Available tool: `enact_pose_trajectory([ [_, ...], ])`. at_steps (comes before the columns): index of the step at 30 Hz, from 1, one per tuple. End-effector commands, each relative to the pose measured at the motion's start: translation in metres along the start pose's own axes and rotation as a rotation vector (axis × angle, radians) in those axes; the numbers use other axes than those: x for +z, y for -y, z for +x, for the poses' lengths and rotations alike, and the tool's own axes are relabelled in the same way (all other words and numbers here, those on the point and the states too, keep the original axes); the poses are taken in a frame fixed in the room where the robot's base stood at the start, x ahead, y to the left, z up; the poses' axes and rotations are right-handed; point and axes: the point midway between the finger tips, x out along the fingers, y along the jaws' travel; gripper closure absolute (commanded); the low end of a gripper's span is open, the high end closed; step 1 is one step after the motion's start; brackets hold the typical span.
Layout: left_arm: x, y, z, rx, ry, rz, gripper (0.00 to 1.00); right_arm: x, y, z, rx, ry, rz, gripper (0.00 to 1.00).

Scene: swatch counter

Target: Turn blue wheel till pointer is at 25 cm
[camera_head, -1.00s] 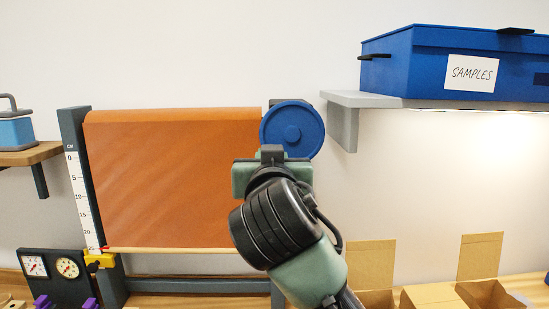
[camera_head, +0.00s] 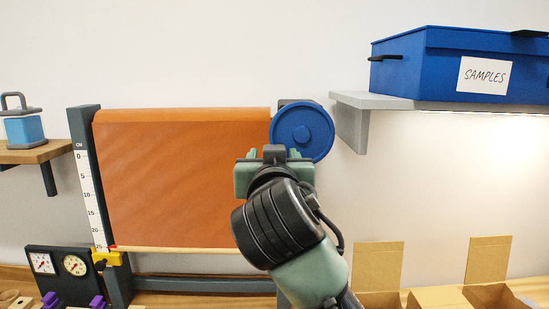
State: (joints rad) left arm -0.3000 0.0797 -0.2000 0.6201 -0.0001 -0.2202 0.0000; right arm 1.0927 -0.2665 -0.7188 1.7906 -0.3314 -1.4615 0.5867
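The blue wheel (camera_head: 302,130) is mounted at the upper right end of the orange cloth (camera_head: 180,175). The cloth hangs down to a pale bottom bar (camera_head: 185,249). A white cm scale (camera_head: 91,200) runs down the left post. The small red pointer (camera_head: 112,248) is level with or very near the 25 mark. My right gripper (camera_head: 273,154) is just below and left of the wheel, with its green fingers spread apart and nothing visible between them. It overlaps the wheel's lower edge in the picture; I cannot tell whether it touches. My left gripper is out of view.
A yellow block (camera_head: 107,260) sits at the post below the pointer. A panel with two dials (camera_head: 58,270) and purple pieces (camera_head: 97,302) stand at lower left. A blue SAMPLES box (camera_head: 440,70) rests on a grey shelf (camera_head: 400,101). Open cardboard boxes (camera_head: 379,265) are at lower right.

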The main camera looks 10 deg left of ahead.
Motion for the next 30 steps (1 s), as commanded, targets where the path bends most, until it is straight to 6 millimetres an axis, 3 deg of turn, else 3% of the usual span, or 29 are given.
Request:
enact_pose_trajectory([
  [5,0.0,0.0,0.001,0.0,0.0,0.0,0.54,-0.001,-0.001,-0.003,0.002,-0.003,0.001,0.45],
  [30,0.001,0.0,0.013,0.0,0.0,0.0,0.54,-0.001,-0.002,-0.079,0.004,-0.003,0.002,0.45],
])
